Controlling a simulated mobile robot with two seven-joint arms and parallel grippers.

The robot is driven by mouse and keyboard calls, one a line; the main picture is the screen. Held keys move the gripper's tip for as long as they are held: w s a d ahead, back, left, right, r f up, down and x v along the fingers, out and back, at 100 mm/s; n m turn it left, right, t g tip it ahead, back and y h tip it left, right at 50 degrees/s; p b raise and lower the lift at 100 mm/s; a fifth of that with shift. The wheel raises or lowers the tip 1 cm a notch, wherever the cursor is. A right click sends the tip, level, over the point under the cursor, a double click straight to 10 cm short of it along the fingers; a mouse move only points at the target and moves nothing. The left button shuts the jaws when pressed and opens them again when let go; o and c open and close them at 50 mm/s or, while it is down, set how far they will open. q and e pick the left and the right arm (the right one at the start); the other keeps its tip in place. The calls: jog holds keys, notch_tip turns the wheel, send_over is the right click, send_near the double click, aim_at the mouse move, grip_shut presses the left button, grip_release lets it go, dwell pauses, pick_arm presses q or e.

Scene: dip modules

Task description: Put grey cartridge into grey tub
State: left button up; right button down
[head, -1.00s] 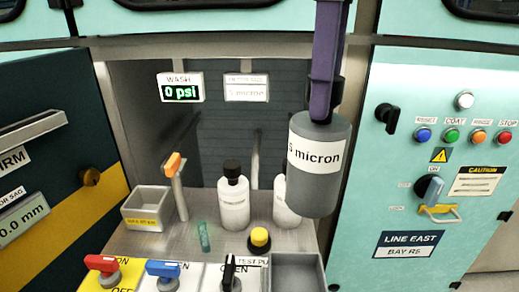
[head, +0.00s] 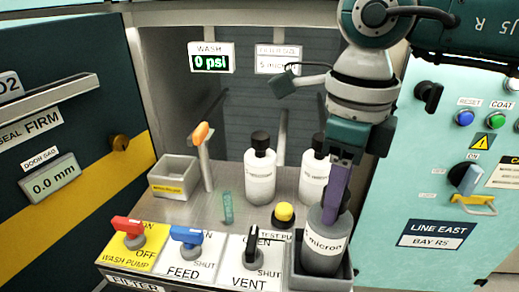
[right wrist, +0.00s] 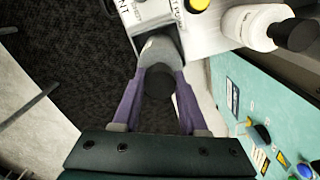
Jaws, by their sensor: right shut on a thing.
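The grey cartridge (head: 323,243), with a white "micron" label, stands nearly upright with its lower part inside the grey tub (head: 319,284) at the front right of the bench. The tub's walls hide the cartridge's bottom, so I cannot tell whether it touches the floor. My right gripper (head: 334,203), with purple fingers, is shut on the cartridge's top from above. In the right wrist view, the fingers (right wrist: 158,82) close on either side of the black cap, with the grey body (right wrist: 158,48) beyond. My left gripper is not in view.
Two white bottles (head: 260,172) with black caps stand behind the tub. A yellow button (head: 284,213) and the VENT switch (head: 250,255) sit just left of it. A small bin with a yellow label (head: 175,172) is at the left. The teal panel (head: 440,225) stands close on the right.

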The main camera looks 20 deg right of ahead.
jog(key=shift+f, duration=0.4)
jog(key=shift+f, duration=0.2)
jog(key=shift+c, duration=2.2)
grip_release()
jog(key=shift+r, duration=0.1)
